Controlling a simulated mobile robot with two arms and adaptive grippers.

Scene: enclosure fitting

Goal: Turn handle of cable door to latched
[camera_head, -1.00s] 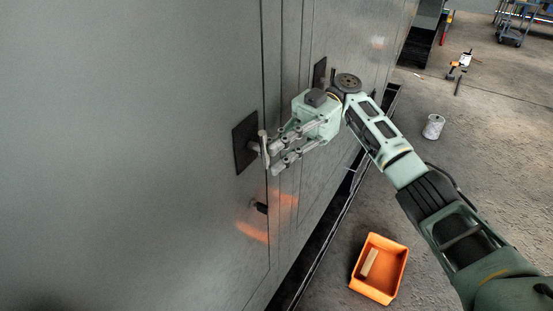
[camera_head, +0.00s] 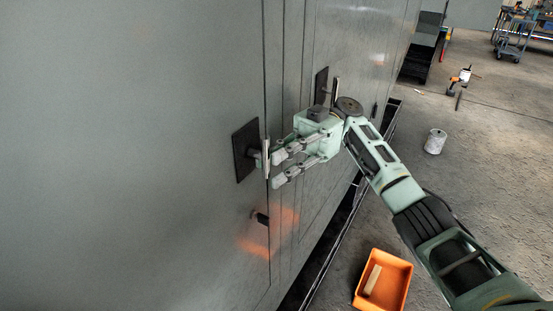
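The door handle (camera_head: 267,158) is a pale, upright bar on a dark square plate (camera_head: 243,151) on the large grey enclosure door (camera_head: 150,180). My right gripper (camera_head: 272,170) is at the handle, its fingers reaching in from the right. The fingers are spread apart, with the upper one at or beside the handle bar. I cannot tell whether they touch it. My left gripper is not in view.
A second dark plate with a handle (camera_head: 321,86) is farther along the grey wall. On the floor to the right are an orange bin (camera_head: 401,292) with a wooden block in it, a can (camera_head: 435,141) and a drill (camera_head: 458,85). A cart stands far back.

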